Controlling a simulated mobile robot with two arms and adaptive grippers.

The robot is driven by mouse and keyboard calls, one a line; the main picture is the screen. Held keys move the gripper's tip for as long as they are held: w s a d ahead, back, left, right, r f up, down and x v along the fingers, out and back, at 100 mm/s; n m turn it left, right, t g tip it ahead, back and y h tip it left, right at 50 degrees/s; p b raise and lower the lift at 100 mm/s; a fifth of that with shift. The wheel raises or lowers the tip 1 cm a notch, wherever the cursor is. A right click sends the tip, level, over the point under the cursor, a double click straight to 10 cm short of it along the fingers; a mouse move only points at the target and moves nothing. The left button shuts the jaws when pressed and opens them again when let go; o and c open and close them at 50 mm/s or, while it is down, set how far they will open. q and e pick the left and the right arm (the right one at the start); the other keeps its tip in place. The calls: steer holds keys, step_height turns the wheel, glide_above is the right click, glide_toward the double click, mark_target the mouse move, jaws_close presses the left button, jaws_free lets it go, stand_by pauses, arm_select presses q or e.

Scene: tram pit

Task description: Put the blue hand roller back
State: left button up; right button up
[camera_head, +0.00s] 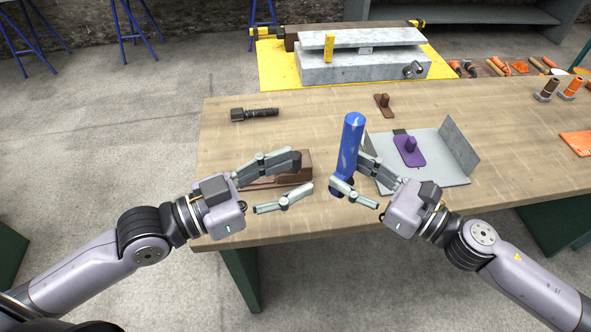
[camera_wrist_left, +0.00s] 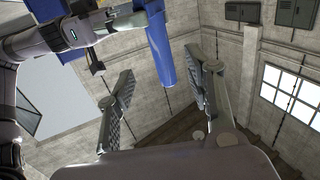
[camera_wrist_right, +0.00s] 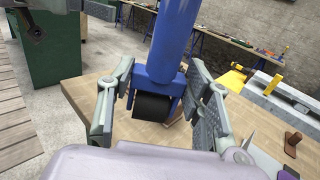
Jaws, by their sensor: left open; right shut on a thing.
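The blue hand roller (camera_head: 351,150) is held upright above the front of the workbench in the head view, with its handle up. My right gripper (camera_head: 362,180) is shut on its lower part. In the right wrist view, the blue roller (camera_wrist_right: 172,45) stands between the fingers, with its black roll (camera_wrist_right: 153,106) at the lower end. My left gripper (camera_head: 305,172) is open and empty, to the left of the roller. In the left wrist view, the blue handle (camera_wrist_left: 161,50) shows beyond the open fingers. A brown block (camera_head: 277,170) lies on the bench behind the left fingers, partly hidden.
A grey metal tray (camera_head: 452,180) with a purple handled tool (camera_head: 409,150) lies right of the roller. A dark bolt-like tool (camera_head: 254,114) and a brown handled piece (camera_head: 383,105) lie further back. Orange-topped tools (camera_head: 571,88) stand at the right.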

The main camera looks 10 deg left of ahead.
mark_target(342, 156)
arm_select(q)
steer(key=x, duration=1.2)
steer(key=shift+s+d, duration=0.1)
steer(key=shift+d, duration=0.05)
steer(key=shift+s, duration=0.1)
jaws_close()
arm_select(e)
steer(key=o, duration=1.3)
steer(key=shift+d, duration=0.1)
